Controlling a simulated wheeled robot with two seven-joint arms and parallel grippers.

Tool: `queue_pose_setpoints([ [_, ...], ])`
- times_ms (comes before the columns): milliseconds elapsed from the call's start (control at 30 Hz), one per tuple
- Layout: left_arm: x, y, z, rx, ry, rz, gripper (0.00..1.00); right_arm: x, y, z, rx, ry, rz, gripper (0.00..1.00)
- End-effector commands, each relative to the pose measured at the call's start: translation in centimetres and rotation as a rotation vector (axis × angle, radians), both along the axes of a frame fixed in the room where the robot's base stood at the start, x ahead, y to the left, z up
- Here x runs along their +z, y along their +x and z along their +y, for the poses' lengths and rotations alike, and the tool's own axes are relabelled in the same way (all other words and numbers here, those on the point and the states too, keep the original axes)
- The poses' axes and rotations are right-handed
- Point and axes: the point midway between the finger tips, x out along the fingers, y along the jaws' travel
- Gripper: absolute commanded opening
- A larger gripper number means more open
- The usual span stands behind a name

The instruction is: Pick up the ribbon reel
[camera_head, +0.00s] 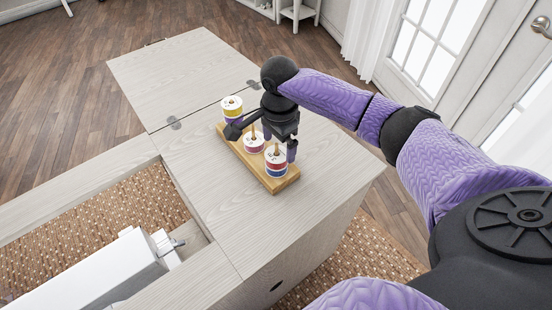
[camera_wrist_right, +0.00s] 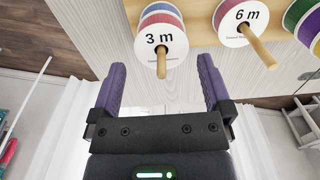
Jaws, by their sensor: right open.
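Several stacked ribbon reels stand on wooden pegs on a long wooden holder (camera_head: 230,143). The near reel (camera_head: 276,166) has red, white and blue bands; it is labelled "3 m" in the right wrist view (camera_wrist_right: 158,36). The middle reel (camera_head: 254,147) is reddish and labelled "6 m" in the wrist view (camera_wrist_right: 240,24). The far reel (camera_head: 232,105) has yellow and purple bands. My right gripper (camera_head: 280,143) is open and empty above the holder's near half. In the wrist view its purple fingers (camera_wrist_right: 161,66) are spread, with the "3 m" reel's peg end between them. My left gripper is out of view.
The holder stands on a pale wooden sewing cabinet top (camera_head: 200,160); a raised leaf (camera_head: 180,75) extends behind it. An opening at the left holds a white sewing machine (camera_head: 105,270). Free tabletop surrounds the holder.

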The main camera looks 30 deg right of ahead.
Motion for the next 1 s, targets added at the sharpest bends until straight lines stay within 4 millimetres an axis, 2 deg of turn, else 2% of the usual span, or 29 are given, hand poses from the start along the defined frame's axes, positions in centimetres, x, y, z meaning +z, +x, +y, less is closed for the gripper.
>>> queue_pose_setpoints([
  [33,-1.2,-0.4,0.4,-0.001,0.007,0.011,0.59,-1.6,0.1,0.3,0.002,0.0,0.004,1.0],
  [133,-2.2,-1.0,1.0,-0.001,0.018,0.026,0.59,-3.6,0.1,0.4,0.001,0.0,0.004,1.0],
  [200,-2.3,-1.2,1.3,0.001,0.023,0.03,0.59,-4.0,0.1,0.4,0.002,-0.001,0.001,1.0],
  [367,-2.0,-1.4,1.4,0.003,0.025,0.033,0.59,-3.7,0.1,0.4,0.002,-0.001,-0.001,1.0],
  [733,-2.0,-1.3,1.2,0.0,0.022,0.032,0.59,-3.6,0.1,0.4,0.003,-0.001,-0.001,0.22],
  [933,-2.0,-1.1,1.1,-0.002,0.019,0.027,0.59,-3.6,0.1,0.4,0.003,-0.001,-0.002,0.21],
  [1000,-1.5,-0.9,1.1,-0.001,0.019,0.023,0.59,-2.7,0.1,0.5,0.003,-0.001,-0.003,0.21],
])
